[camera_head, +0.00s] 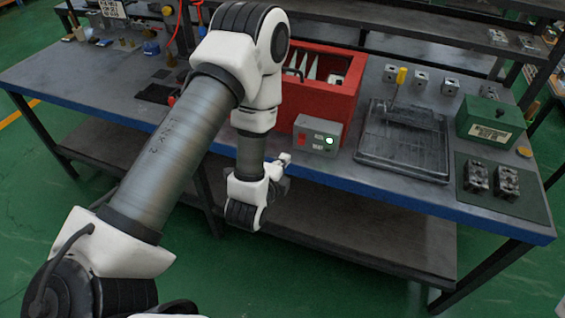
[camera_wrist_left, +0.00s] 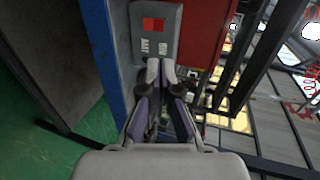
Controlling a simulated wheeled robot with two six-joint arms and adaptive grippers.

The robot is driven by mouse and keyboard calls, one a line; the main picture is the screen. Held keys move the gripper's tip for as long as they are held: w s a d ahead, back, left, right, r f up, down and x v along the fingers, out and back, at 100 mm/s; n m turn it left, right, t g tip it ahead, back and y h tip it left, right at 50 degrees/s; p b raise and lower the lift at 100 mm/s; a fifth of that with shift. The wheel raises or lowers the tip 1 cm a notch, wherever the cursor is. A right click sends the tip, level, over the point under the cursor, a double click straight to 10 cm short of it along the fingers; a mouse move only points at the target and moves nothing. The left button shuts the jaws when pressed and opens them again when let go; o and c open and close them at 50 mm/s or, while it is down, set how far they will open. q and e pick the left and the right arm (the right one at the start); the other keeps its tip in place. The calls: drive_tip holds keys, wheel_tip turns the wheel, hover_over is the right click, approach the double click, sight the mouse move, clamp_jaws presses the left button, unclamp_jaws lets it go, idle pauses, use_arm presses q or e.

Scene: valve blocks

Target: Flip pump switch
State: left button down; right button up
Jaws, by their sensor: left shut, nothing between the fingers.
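The pump switch box (camera_head: 317,149) is a small grey box at the table's front edge, before the red bin. My left gripper (camera_head: 285,159) is just in front of the box's lower left side, partly hidden by my wrist. In the left wrist view the closed fingertips (camera_wrist_left: 161,66) point at the box (camera_wrist_left: 169,42), with the red switch (camera_wrist_left: 153,24) beyond them. I cannot tell whether they touch. The lamp is hidden there. My right gripper is not in view.
The red bin (camera_head: 345,105) stands right behind the box. A dark grey tray (camera_head: 405,165), a green box (camera_head: 480,112) and a dark mat with two metal blocks (camera_head: 477,177) lie to the right. The blue table edge (camera_head: 390,190) runs along the front.

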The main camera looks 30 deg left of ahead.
use_arm(q)
drive_tip(key=n+b, duration=0.2)
drive_tip(key=n, duration=0.4)
drive_tip(key=f+n+b, duration=0.1)
drive_tip(key=n+b, duration=0.2)
drive_tip(key=n, duration=0.3)
drive_tip(key=n+g+b, duration=0.1)
drive_tip(key=n+b, duration=0.1)
drive_tip(key=n, duration=0.4)
drive_tip(key=shift+d+f, duration=0.25)
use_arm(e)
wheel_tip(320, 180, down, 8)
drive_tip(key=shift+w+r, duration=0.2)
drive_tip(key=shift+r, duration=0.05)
